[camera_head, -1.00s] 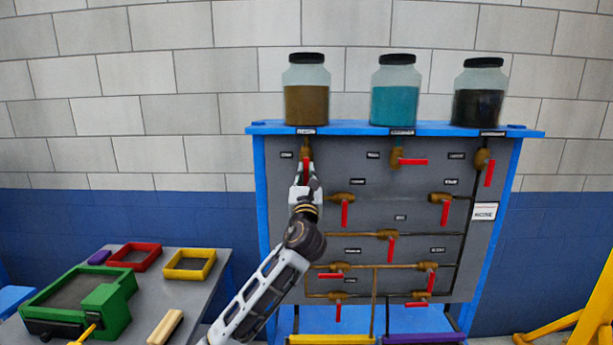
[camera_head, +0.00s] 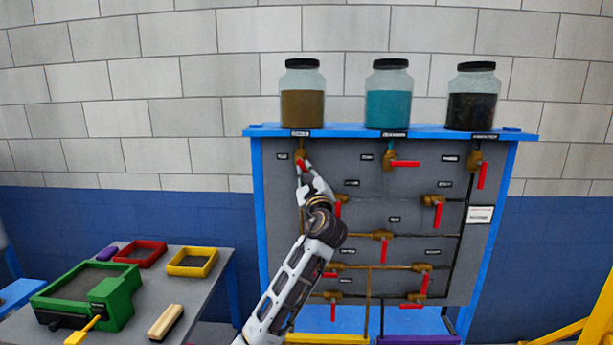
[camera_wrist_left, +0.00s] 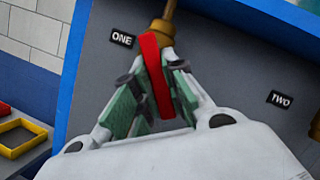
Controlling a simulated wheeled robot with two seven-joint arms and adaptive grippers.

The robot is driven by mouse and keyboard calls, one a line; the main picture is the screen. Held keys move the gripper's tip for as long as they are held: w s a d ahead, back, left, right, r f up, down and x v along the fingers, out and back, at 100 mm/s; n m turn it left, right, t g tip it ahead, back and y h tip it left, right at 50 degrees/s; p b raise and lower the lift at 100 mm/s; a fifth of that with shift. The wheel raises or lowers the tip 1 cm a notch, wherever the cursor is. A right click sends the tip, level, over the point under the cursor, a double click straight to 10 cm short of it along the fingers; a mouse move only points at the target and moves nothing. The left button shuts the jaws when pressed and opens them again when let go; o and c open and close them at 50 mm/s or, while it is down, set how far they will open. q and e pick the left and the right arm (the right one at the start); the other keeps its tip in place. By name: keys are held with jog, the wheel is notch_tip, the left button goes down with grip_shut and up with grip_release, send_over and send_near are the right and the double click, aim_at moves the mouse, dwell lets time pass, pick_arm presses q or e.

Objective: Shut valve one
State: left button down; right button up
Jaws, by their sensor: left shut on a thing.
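Valve one is the brass valve (camera_head: 301,156) under the left jar on the grey panel. Its red handle (camera_wrist_left: 154,72) hangs down, slightly tilted, beside the label "ONE" (camera_wrist_left: 122,39) in the left wrist view. My left gripper (camera_wrist_left: 156,88) has its green-padded fingers on both sides of the handle and is shut on it. In the head view the left gripper (camera_head: 307,170) covers most of this handle. My right gripper is not in view.
Valve two (camera_head: 389,159) has its red handle pointing right. Several other red-handled valves and pipes cover the panel (camera_head: 350,160). Three jars stand on the blue top shelf (camera_head: 340,130). A grey table (camera_head: 206,287) with trays stands at left.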

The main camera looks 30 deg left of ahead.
pick_arm(q)
jog(key=n, duration=0.1)
jog(key=n+g, duration=0.1)
jog(key=shift+w+d+r+n, duration=0.15)
jog(key=shift+d+r+n, duration=0.1)
jog(key=shift+r+n, duration=0.05)
jog(key=shift+d+r+n+g, duration=0.1)
jog(key=shift+n+g, duration=0.2)
jog(key=shift+n, duration=0.3)
jog(key=n, duration=0.2)
jog(key=r+n+g+p, duration=0.1)
jog(key=n, duration=0.1)
jog(key=n+g+p, duration=0.1)
jog(key=shift+w+d+r+n, duration=0.25)
jog(key=shift+d+r+n, duration=0.1)
jog(key=shift+n, duration=0.05)
jog(key=shift+r+n+g+h+p, duration=0.3)
jog(key=shift+n+g+p, duration=0.3)
jog(key=shift+n, duration=0.6)
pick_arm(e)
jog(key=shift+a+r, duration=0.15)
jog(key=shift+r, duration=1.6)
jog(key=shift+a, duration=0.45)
pick_arm(q)
jog(key=c, duration=1.4)
grip_release()
jog(key=shift+c, duration=0.2)
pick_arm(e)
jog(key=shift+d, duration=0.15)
